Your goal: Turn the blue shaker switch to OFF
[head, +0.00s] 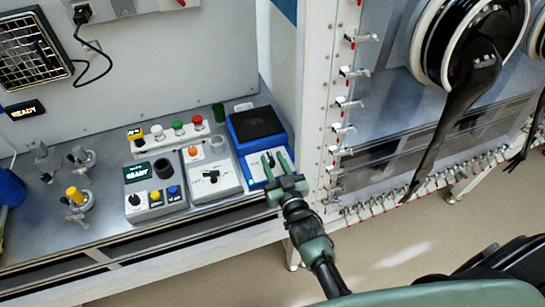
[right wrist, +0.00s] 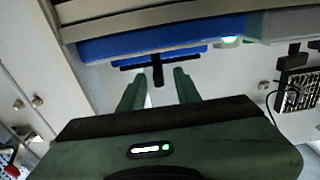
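The blue shaker (head: 243,133), with a black top plate, stands at the right end of the bench in the head view. Its blue body also spans the top of the right wrist view (right wrist: 110,47). The shaker's black switch (right wrist: 157,68) shows there as a wide bar with a short stem. My right gripper (head: 275,158) is open and empty at the shaker's front, partly covering its panel. In the right wrist view its two green fingertips (right wrist: 160,74) stand either side of the stem, apparently without touching it. The switch markings are not readable. My left gripper is not in view.
A grey box with a black knob (head: 211,177) stands just left of the shaker. A white post with clamps (head: 325,120) rises close on the right. A green lamp (right wrist: 229,40) glows on the shaker.

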